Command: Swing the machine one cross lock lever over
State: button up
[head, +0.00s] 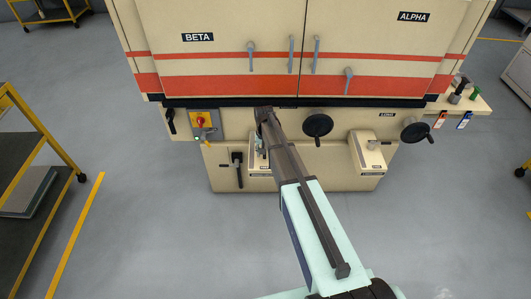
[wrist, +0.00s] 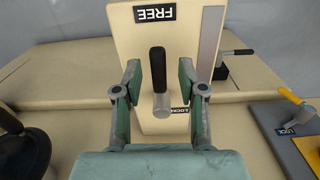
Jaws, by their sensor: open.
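The lock lever has a black grip (wrist: 157,68) on a grey metal hub (wrist: 163,105), on a cream panel (wrist: 135,40). In the wrist view, a FREE label (wrist: 155,13) is at the panel's top and a LOCKED label (wrist: 180,110) is beside the hub, both upside down. My gripper (wrist: 160,76) is open, with one finger on each side of the grip and gaps visible on both sides. In the head view, my gripper (head: 261,143) is at the machine's lower front; the lever there is largely hidden and too small to make out.
A black handwheel (head: 318,124) stands right of my gripper. A black-handled lever (head: 237,168) and a red-and-yellow switch (head: 201,120) are on the left. The wrist view shows a yellow-handled lock lever (wrist: 290,96) at right. The floor (head: 150,220) in front is clear.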

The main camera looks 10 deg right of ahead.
jog(key=shift+r+p, duration=1.2)
jog(key=shift+r, duration=1.55)
notch_tip(320, 180, up, 12)
jog(key=s+f+n+g, duration=0.2)
jog(key=s+f, duration=1.9)
jog(key=s, duration=0.4)
jog(key=s+f+g, duration=0.2)
jog(key=s+f, duration=0.2)
jog(key=s, duration=1.1)
jog(key=s+a+f+g, duration=0.1)
jog(key=s+f, duration=0.4)
jog(key=s, duration=1.1)
jog(key=shift+a+f+n+g, duration=0.15)
jog(key=shift+n+g, duration=0.25)
jog(key=shift+g, duration=0.5)
